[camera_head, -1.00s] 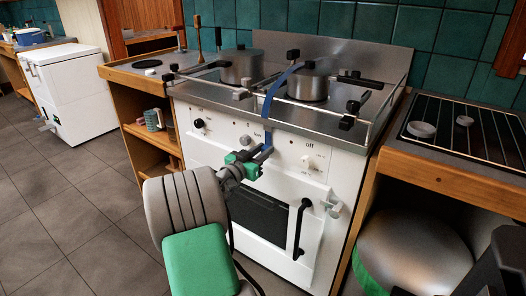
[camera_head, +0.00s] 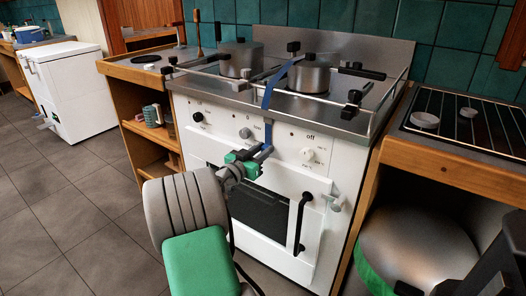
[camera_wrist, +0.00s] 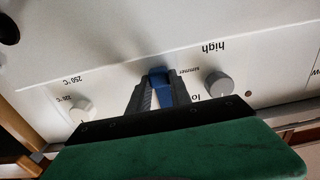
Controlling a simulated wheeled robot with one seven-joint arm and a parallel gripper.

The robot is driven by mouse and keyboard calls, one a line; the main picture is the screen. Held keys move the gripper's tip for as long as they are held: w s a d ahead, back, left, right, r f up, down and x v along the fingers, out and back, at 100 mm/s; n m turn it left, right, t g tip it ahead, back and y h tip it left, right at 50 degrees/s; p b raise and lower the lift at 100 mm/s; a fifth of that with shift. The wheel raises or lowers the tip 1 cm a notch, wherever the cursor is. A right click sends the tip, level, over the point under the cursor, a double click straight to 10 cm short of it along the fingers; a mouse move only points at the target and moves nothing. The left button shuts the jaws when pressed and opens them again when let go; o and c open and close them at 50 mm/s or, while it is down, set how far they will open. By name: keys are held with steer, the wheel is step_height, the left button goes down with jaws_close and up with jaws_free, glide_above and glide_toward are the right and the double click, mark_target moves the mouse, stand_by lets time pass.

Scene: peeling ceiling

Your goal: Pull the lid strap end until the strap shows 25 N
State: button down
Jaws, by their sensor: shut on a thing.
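A blue strap (camera_head: 267,98) runs from the lid of the right-hand pot (camera_head: 309,76) over the front rail and down the white stove front. My gripper (camera_head: 265,149) is low in front of the stove's control panel, shut on the hanging end of the strap. In the wrist view the blue strap (camera_wrist: 159,84) shows between the two dark fingers (camera_wrist: 158,92). The strap looks straight between the rail and my gripper. No force reading is legible in either view.
The stove (camera_head: 338,172) has knobs and an oven handle (camera_head: 299,222) close to my gripper. A second pot (camera_head: 238,60) stands on the left burner. A counter with a grill (camera_head: 470,122) is at right. Open floor (camera_head: 90,200) lies at left.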

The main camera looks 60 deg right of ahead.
steer(key=shift+f, duration=0.1)
steer(key=c, duration=1.2)
jaws_free()
steer(key=shift+o, duration=0.2)
steer(key=shift+a, duration=0.1)
steer(key=w+a, duration=0.1)
steer(key=a, duration=0.6)
steer(key=shift+a+p, duration=0.25)
steer(key=shift+p, duration=0.15)
steer(key=shift+w, duration=0.1)
